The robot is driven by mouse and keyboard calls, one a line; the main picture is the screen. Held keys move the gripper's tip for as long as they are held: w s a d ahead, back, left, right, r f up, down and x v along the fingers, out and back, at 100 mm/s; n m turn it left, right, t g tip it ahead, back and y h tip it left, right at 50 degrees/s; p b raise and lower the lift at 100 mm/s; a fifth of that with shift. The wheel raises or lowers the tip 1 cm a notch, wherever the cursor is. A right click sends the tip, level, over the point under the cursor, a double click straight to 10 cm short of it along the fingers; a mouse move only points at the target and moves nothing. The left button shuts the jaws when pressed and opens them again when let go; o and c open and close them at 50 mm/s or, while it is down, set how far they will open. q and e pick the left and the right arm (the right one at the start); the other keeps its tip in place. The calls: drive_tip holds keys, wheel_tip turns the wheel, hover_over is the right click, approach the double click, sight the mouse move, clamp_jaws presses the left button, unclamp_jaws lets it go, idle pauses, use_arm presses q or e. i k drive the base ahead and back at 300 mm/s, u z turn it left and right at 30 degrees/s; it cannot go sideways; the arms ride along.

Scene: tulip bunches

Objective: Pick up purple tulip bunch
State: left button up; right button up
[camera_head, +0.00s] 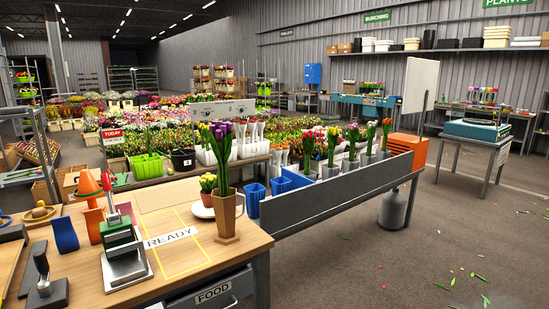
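A purple tulip bunch (222,150) with green stems stands upright in a tan faceted vase (227,218) near the right end of the wooden table (190,262). Some yellow blooms (205,131) show at the left of the purple heads; I cannot tell if they belong to the same bunch or lie behind it. Neither of my grippers is in view.
A small pot of yellow-red tulips (208,183) and a white plate (203,210) sit just behind the vase. A grey-sided bench (330,192) adjoins at right.

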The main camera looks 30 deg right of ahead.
sight(221, 139)
drive_tip(key=z, duration=1.2)
drive_tip(key=i, duration=1)
drive_tip(key=u, duration=0.55)
